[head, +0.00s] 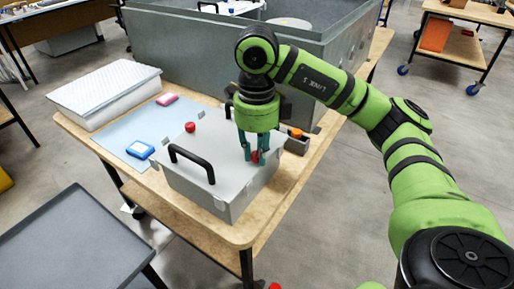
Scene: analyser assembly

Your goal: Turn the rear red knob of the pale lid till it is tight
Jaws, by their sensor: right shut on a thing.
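The pale lid (220,178) lies on a grey box on the wooden table. One red knob (255,158) is at the lid's right side, and another red knob (190,127) stands uncovered at its far left. My right gripper (254,157) points straight down with its fingers shut around the right-hand knob, which they partly hide. I cannot tell how tight either knob is. My left gripper is not in view.
A black handle (190,160) rises from the lid's left part. White slabs (112,90), a small bin with orange pieces (297,141) and a large grey tub (175,50) surround the box.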

